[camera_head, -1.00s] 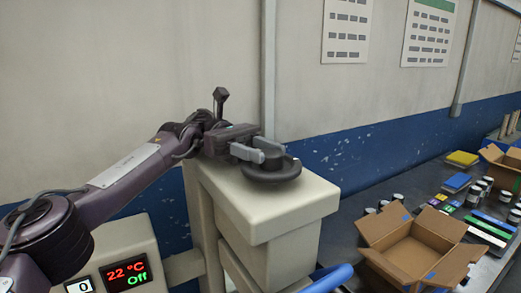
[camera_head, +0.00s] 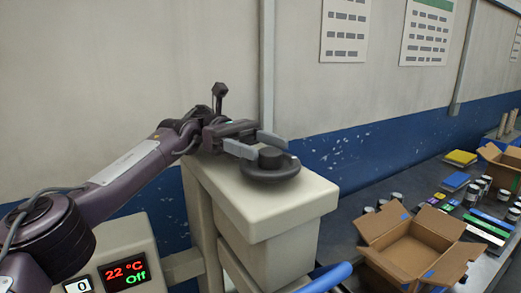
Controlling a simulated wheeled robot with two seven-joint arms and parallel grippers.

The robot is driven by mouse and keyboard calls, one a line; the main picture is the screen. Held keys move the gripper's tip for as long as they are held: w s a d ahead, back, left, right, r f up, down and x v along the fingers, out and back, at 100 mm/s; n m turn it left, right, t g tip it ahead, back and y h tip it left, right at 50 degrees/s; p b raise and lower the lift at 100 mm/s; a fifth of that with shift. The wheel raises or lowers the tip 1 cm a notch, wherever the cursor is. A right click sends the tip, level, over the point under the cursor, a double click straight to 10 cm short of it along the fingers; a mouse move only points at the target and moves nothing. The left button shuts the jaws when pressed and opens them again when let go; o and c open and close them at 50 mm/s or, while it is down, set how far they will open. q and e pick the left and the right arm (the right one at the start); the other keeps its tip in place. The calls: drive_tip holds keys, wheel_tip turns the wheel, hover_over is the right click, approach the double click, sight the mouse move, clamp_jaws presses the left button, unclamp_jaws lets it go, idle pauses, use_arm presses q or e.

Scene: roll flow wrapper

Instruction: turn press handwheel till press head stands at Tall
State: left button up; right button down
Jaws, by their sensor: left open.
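The press handwheel (camera_head: 272,174) is a dark round wheel with a raised hub, lying flat on top of the cream press housing (camera_head: 262,210). My left gripper (camera_head: 264,145) is open, with its two grey fingers apart at the hub on the wheel's upper left side. I cannot tell whether the fingers touch the hub. The press head and any Tall mark cannot be made out. My right gripper is not in view.
A control panel (camera_head: 120,258) reads 22 °C and Off at lower left. An open cardboard box (camera_head: 412,250) stands on the dark table at right, with jars and coloured blocks behind it. A blue bar (camera_head: 328,277) shows at the bottom. The wall is behind the press.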

use_arm(q)
wheel_tip(320, 180, up, 7)
drive_tip(key=shift+d+r, duration=0.15)
drive_tip(key=shift+r, duration=0.05)
wheel_tip(320, 180, up, 12)
drive_tip(key=p, duration=1.1)
drive_tip(key=shift+f, duration=0.15)
